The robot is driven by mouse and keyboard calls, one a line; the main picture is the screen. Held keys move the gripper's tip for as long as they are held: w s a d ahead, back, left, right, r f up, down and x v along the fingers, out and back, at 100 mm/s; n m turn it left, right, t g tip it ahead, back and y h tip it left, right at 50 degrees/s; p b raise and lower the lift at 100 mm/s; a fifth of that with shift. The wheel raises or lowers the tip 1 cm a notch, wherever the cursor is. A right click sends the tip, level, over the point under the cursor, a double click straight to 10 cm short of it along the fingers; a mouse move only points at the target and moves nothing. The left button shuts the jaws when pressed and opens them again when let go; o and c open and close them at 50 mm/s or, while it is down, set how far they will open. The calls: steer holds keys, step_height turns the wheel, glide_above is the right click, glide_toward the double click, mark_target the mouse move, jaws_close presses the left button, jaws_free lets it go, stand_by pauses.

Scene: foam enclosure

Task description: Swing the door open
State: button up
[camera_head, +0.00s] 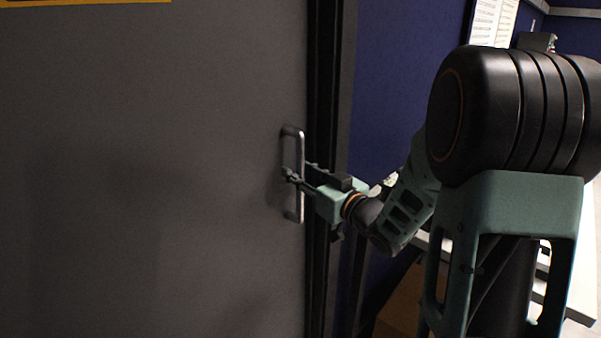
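A large dark grey door (150,190) fills the left half of the head view. A vertical metal pull handle (298,205) stands out near its right edge. My gripper (297,173) reaches in from the right at the middle of the handle. Its fingers lie at the bar, one finger in front of it and one partly behind. Whether they press on the bar cannot be told at this size. The door looks flush with its dark frame (330,90).
A blue wall (395,95) stands right of the frame, with papers (492,22) posted at the top. A light-coloured bench (575,312) and a brown box (402,300) show low at the right, partly behind my arm. A yellow sign (90,2) is at the door's top left.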

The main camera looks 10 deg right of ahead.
jaws_close()
steer(key=shift+w, duration=0.1)
stand_by(0.3)
